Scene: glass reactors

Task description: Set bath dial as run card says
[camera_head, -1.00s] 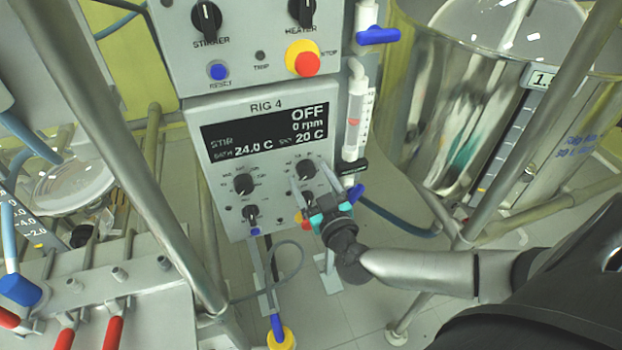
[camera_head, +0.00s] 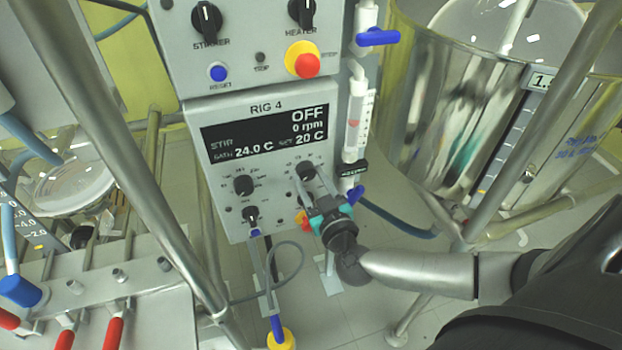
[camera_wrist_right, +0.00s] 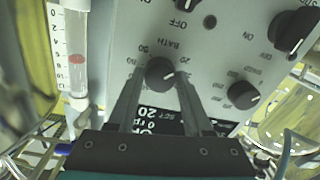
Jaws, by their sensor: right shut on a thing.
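The bath dial (camera_head: 306,170) is a small black knob at the right of the lower RIG 4 panel (camera_head: 222,198). In the right wrist view the dial (camera_wrist_right: 159,71) sits between the two grey fingers, below the word BATH, with a white pointer mark. My right gripper (camera_head: 312,182) is shut on the dial, its palm below and in front of the panel. The display (camera_head: 265,133) reads OFF, 0 rpm, bath 24.0 C and set 20 C. No run card can be made out. My left gripper is out of view.
Other black knobs (camera_head: 243,184) sit left of the dial. A red and yellow stop button (camera_head: 305,62) is above the display. A flow tube with a blue valve (camera_head: 377,37) runs along the panel's right side. A metal frame pole (camera_head: 500,165) stands right.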

